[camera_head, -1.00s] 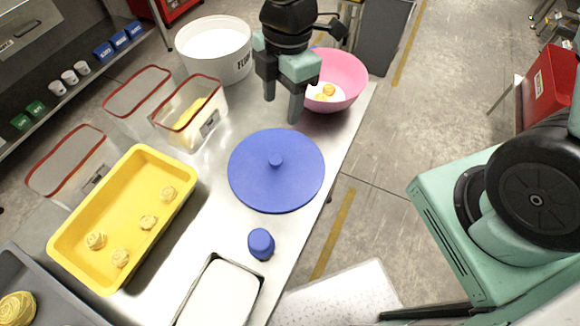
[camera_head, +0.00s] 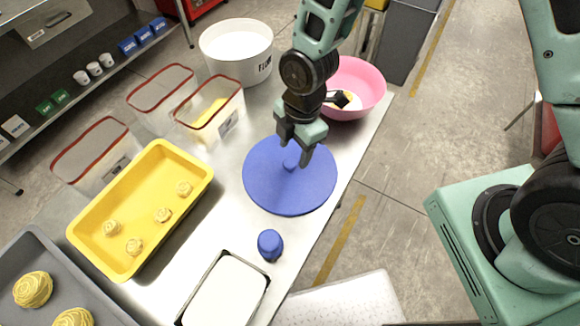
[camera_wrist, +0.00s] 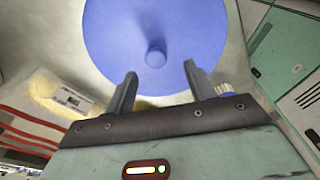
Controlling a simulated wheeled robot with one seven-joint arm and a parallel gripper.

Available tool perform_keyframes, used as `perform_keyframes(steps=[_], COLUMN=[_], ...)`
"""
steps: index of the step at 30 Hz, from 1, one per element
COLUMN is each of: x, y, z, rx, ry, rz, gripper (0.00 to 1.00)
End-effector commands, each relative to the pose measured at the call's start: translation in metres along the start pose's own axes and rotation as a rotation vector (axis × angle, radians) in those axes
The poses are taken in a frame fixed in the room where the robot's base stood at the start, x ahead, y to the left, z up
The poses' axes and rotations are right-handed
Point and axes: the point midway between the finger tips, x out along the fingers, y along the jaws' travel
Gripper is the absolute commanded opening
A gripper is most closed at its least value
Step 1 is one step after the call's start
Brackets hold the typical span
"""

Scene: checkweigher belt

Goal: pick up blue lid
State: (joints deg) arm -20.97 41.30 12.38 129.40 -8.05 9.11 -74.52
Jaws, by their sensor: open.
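The blue lid (camera_head: 290,188) is a flat round disc with a small knob in its middle. It lies on the metal table near the right edge. In the wrist view the lid (camera_wrist: 150,25) fills the top, and its knob (camera_wrist: 156,57) shows between and beyond my fingertips. My gripper (camera_head: 294,155) is over the far part of the lid, close to the knob, with its fingers pointing down. In the wrist view my gripper (camera_wrist: 158,75) is open and nothing is between its fingers. Whether the fingers touch the lid cannot be told.
A pink bowl (camera_head: 368,85) and a white tub (camera_head: 238,45) stand behind. Clear red-rimmed boxes (camera_head: 215,110) and a yellow tray (camera_head: 135,200) stand left. A small blue object (camera_head: 270,245) and a white-filled metal pan (camera_head: 225,290) are in front of the lid.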

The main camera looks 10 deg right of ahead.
Motion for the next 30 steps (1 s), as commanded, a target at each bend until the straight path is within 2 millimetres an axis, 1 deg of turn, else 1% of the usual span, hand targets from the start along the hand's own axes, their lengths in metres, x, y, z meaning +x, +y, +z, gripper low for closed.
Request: perform_keyframes(steps=[8, 9, 12, 16, 22, 23, 24, 26, 27, 28, 30], x=[0.028, 0.034, 0.043, 0.049, 0.05, 0.05, 0.05, 0.05, 0.05, 0.05, 0.049], y=[0.006, 0.006, 0.006, 0.006, 0.006, 0.006, 0.006, 0.006, 0.006, 0.006, 0.007], z=[-0.001, -0.001, -0.001, -0.001, -0.001, -0.001, -0.001, -0.001, -0.001, -0.001, -0.001], rx=[0.0, 0.0, 0.0, 0.0, 0.0, 0.0, 0.0, 0.0, 0.0, 0.0, 0.0], ry=[-0.001, -0.001, 0.0, 0.0, 0.0, 0.0, 0.0, 0.0, 0.0, 0.0, 0.0], rz=[-0.003, -0.004, -0.003, -0.001, 0.0, 0.0, 0.0, 0.0, 0.0, 0.0, 0.0], gripper=[0.55, 0.55, 0.55, 0.55, 0.55, 0.49, 0.38, 0.21, 0.1, 0.05, 0.05])
